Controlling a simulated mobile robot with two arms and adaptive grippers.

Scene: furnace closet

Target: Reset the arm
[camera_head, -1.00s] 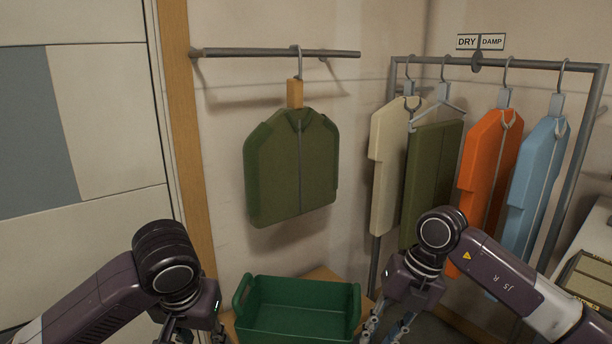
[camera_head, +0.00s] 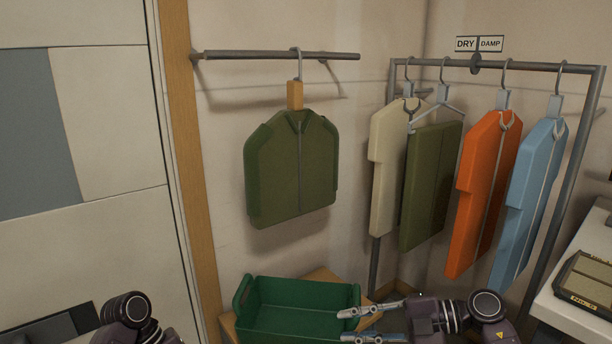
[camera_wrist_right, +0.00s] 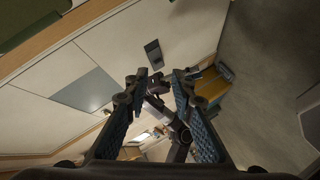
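My right gripper (camera_head: 350,326) is low in the head view, at the right side of the green bin (camera_head: 290,295), its fingers pointing left. Its two fingers are apart with nothing between them. The right wrist view also shows this gripper (camera_wrist_right: 161,80) open and empty. My left arm (camera_head: 130,312) shows only in part at the bottom left of the head view. Its gripper is hidden below the picture's edge.
A dark green jacket (camera_head: 295,175) hangs from the wall rail (camera_head: 270,55). Cream (camera_head: 388,165), olive (camera_head: 432,185), orange (camera_head: 485,190) and blue (camera_head: 530,195) garments hang on the rack under DRY and DAMP signs. A white counter (camera_head: 570,315) stands at right.

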